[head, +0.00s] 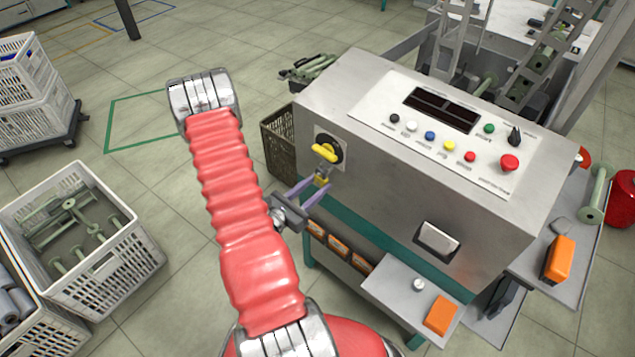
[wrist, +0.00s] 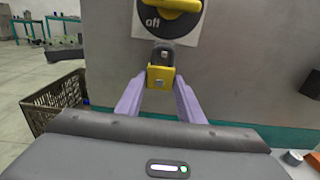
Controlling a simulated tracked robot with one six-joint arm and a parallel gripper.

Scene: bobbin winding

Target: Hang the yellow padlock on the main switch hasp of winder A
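The yellow padlock (head: 322,181) is upright just below the main switch on the front of winder A (head: 385,190). In the wrist view the padlock (wrist: 160,77) sits between the purple fingertips of my gripper (wrist: 160,86), which look closed on its sides. In the head view my gripper (head: 320,186) reaches it from the lower left. The dark hasp (wrist: 162,54) is directly above the padlock body, under the yellow switch handle (wrist: 176,6), which is by the "off" mark. The shackle overlaps the hasp; I cannot tell whether it passes through.
A control panel (head: 445,128) with coloured buttons tops the winder. A shelf (head: 385,283) with an orange box (head: 441,315) juts out lower right. A brown crate (head: 279,145) stands beside the winder's left side. White crates (head: 137,262) are at left; the floor between is clear.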

